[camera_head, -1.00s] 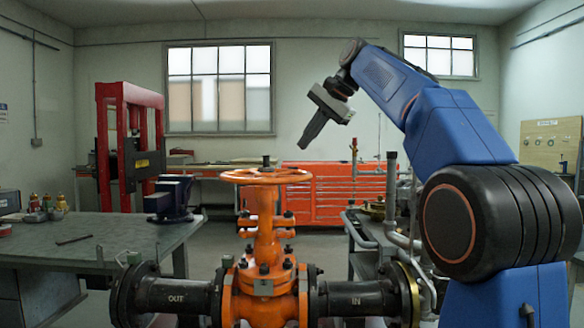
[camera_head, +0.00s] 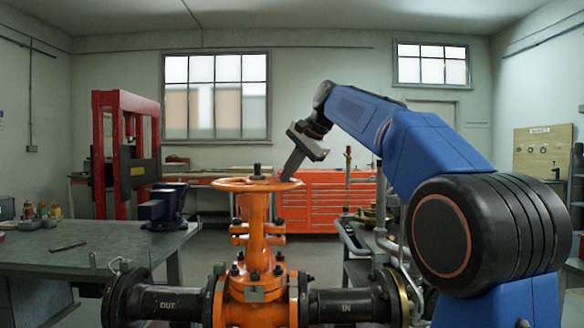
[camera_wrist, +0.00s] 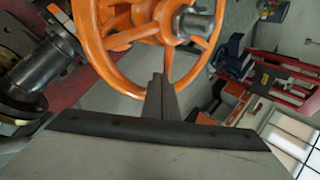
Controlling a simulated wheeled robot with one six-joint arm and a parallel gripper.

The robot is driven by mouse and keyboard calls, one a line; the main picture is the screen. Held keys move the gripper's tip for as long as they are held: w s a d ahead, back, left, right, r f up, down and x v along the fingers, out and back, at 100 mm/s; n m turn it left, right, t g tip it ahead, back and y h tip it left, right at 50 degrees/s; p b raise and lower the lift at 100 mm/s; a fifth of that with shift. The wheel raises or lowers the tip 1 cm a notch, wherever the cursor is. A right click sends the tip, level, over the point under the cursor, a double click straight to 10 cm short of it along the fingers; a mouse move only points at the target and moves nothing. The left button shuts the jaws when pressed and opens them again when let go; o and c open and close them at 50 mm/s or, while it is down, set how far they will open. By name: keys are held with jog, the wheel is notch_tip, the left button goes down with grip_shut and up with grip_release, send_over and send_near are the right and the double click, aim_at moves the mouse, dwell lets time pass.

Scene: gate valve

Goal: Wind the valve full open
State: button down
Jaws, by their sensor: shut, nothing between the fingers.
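The orange gate valve (camera_head: 254,287) stands upright in a black flanged pipe marked OUT and IN. Its orange handwheel (camera_head: 240,187) lies flat on top, around the stem (camera_head: 257,170). My gripper (camera_head: 287,176) is shut and empty, slanting down to the right side of the handwheel rim. In the wrist view, the shut fingers (camera_wrist: 158,80) cross over the handwheel rim (camera_wrist: 104,62), and their tip overlaps the gap between spokes. I cannot tell whether the fingers touch the rim or reach into the wheel. The stem shows in the wrist view (camera_wrist: 194,24).
A grey workbench (camera_head: 110,250) with a blue vise (camera_head: 163,205) stands at left. A red press (camera_head: 125,150) and an orange tool cabinet (camera_head: 325,203) stand behind. A cart with grey pipes (camera_head: 385,240) is right of the valve. The air above the handwheel is clear.

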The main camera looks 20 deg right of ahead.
jog(key=shift+w+f, duration=0.1)
dwell(0.3)
jog(key=w+n+y, duration=0.1)
jog(key=w+a+n+g, duration=0.1)
jog(key=w+n, duration=0.1)
jog(key=shift+n+y, duration=0.3)
jog(key=shift+y, duration=0.1)
jog(key=shift+w+a+g, duration=0.3)
jog(key=shift+w+a, duration=0.05)
jog(key=shift+w, duration=0.15)
